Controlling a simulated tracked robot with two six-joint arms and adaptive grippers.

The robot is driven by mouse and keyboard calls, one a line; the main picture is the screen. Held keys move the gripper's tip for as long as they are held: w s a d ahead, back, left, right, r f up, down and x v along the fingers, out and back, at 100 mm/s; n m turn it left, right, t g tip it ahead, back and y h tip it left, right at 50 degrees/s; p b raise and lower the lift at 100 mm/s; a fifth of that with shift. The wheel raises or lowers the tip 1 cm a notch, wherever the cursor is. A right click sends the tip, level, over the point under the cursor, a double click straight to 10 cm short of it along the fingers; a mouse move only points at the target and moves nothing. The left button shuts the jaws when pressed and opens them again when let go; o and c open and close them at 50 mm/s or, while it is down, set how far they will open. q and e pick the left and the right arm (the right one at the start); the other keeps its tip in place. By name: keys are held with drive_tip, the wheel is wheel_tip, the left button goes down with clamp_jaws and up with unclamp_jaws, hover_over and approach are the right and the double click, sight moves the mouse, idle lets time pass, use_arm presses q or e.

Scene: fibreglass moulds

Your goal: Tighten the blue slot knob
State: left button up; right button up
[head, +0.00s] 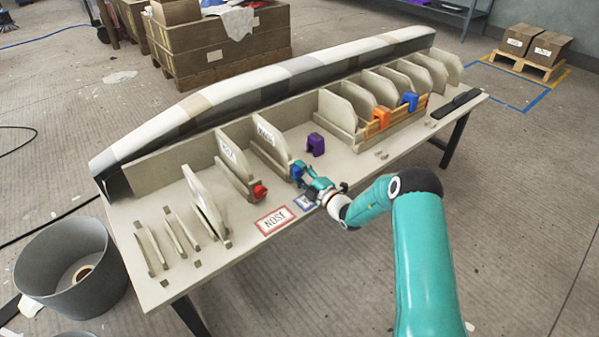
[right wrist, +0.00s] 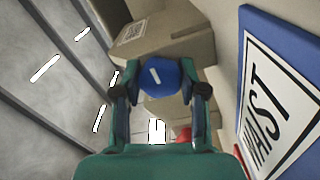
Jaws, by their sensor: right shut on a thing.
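The blue slot knob (head: 296,167) sits at the front end of an upright rib panel's slot on the bench. My right gripper (head: 302,174) is at it, with the arm coming in from the right. In the right wrist view the blue knob (right wrist: 158,76) shows as a round head with a short white mark, between the two fingers of my right gripper (right wrist: 160,93). The fingers are shut on it. The knob's far side is hidden. My left gripper is not in view.
A red knob (head: 260,191) is on the slot to the left. A red-bordered NOSE card (head: 274,220) and a blue-bordered WAIST card (right wrist: 285,90) lie near the front edge. A wooden tray (head: 412,117) holds orange and blue clamps.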

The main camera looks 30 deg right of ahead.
drive_tip(key=shift+s+f, duration=0.1)
drive_tip(key=shift+f, duration=0.2)
drive_tip(key=o, duration=1.1)
drive_tip(key=shift+o, duration=0.3)
drive_tip(key=shift+r, duration=0.1)
drive_tip(key=s+d, duration=0.1)
drive_tip(key=s, duration=1)
drive_tip(key=shift+s, duration=0.4)
